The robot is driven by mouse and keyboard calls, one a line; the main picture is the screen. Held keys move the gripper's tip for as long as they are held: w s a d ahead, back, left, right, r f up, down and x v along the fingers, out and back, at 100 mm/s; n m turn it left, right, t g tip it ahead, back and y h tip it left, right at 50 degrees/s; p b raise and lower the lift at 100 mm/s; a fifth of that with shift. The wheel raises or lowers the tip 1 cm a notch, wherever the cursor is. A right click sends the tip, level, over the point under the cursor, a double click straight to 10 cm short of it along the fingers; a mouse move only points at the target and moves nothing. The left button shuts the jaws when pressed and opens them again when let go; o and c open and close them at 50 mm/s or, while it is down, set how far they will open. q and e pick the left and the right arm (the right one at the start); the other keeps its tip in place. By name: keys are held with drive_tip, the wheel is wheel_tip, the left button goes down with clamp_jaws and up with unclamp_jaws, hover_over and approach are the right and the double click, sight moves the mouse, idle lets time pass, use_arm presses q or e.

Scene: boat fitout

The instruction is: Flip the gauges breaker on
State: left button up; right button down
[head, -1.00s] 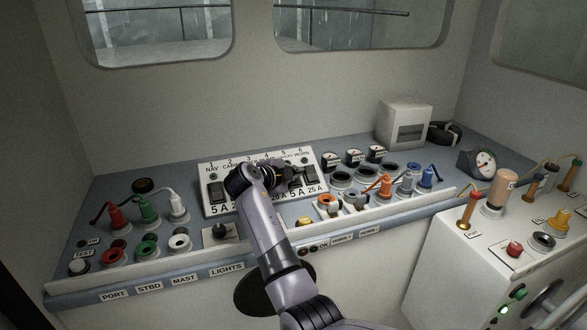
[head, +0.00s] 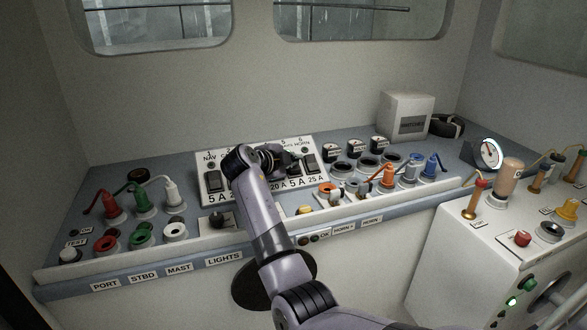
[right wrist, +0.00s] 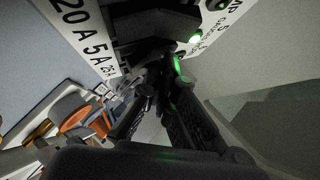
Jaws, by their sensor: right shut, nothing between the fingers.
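The breaker panel (head: 322,180) stands tilted on the console, with a row of black rocker switches, numbered labels and amp ratings. NAV at its left end and HORN at its right end are readable. My right gripper (head: 292,163) is shut and empty, close over the panel's middle-right part, and hides the gauges breaker there in the head view. In the right wrist view the shut fingers (right wrist: 170,62) reach to a dark switch (right wrist: 155,30); I cannot tell whether they touch it. A lamp (right wrist: 195,38) beside the number 5 label glows green-white. My left gripper is out of view.
Plugs and sockets (head: 173,232) line the console's left; several coloured plugs (head: 388,175) and small meters (head: 355,148) stand right of the panel. A round gauge (head: 490,153) with a bright face is at the far right. A raised ledge (head: 130,262) runs along the front.

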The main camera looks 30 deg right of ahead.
drive_tip(key=shift+r, duration=0.15)
drive_tip(key=shift+r, duration=0.7)
